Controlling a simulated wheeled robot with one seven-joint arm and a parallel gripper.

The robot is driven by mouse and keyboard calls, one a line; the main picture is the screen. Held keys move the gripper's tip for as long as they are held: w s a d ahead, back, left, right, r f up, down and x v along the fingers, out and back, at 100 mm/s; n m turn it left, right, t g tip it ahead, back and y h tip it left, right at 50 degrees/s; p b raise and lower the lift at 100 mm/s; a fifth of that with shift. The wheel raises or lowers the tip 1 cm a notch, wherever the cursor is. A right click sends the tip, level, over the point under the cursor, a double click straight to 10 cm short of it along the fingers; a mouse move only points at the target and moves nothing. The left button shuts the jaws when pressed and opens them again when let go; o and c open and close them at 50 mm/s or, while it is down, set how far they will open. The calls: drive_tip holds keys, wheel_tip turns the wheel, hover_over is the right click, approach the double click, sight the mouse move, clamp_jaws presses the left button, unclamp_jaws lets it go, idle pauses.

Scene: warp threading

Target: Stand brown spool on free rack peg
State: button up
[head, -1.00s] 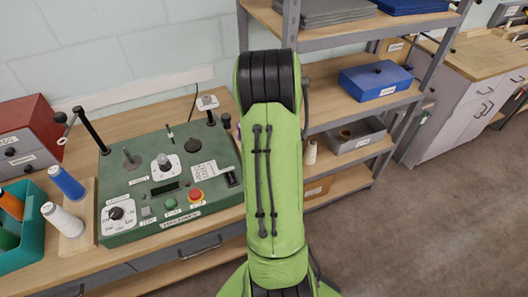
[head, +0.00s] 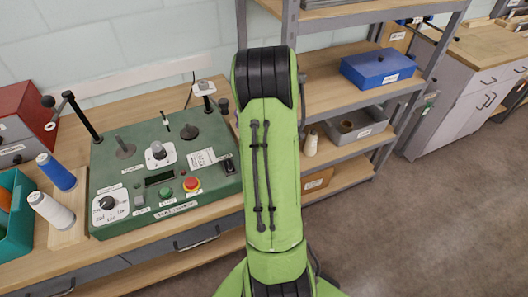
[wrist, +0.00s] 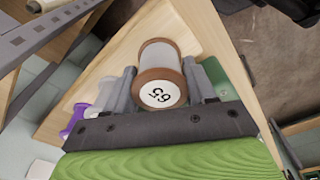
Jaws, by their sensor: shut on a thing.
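The brown spool (wrist: 160,72) has brown end flanges, grey winding and a white end label reading 65. It sits between the two fingers of my gripper (wrist: 163,88) in the wrist view, and the gripper is shut on it. A pale wooden surface shows behind it. The head view does not show the gripper or this spool; my green arm blocks the middle. In the head view, a blue spool (head: 56,171) and a white spool (head: 51,211) are by a wooden board (head: 72,228) at the left. I cannot make out a free peg in either view.
A green control box (head: 165,165) with knobs and upright rods stands on the bench. A teal bin (head: 14,228) is at far left. A shelf unit with a blue box (head: 377,73) and a grey tray (head: 355,130) stands right. A purple spool (wrist: 74,120) shows in the wrist view.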

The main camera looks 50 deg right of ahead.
drive_tip(key=shift+f+b, duration=0.6)
drive_tip(key=shift+f, duration=0.1)
drive_tip(key=o, duration=1)
drive_tip(key=shift+r, duration=0.1)
drive_tip(key=r+p, duration=0.1)
drive_tip(key=r, duration=0.4)
drive_tip(key=s+r+p, duration=0.1)
drive_tip(key=r, duration=0.4)
drive_tip(key=r+p, duration=0.1)
drive_tip(key=r, duration=0.4)
drive_tip(key=shift+s+d+r, duration=0.2)
drive_tip(key=shift+d+r, duration=0.05)
drive_tip(key=shift+r, duration=0.05)
